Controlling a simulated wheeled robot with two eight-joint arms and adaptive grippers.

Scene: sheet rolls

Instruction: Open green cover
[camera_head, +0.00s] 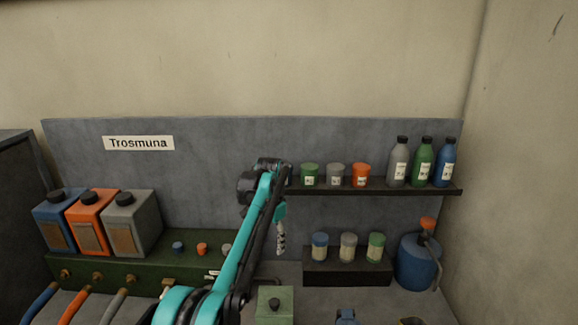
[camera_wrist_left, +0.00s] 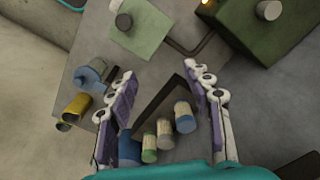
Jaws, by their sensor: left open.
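A square light-green cover (camera_head: 274,300) with a dark knob on top sits at the bottom centre of the head view. In the left wrist view the green cover (camera_wrist_left: 134,42) with its grey knob (camera_wrist_left: 124,22) lies beyond the fingertips, near the top. My left gripper (camera_head: 281,246) hangs from the teal arm, behind and above the cover in the head view. In the left wrist view the left gripper (camera_wrist_left: 165,82) has its fingers wide apart with nothing held between them. My right gripper does not show.
A black rack (camera_head: 346,275) holds three jars right of my gripper. A blue canister (camera_head: 415,264) stands farther right. A dark green box (camera_head: 150,260) lies left, partly behind my arm. A shelf (camera_head: 385,190) with pots and bottles is above. A yellow cylinder (camera_wrist_left: 74,108) lies near the cover.

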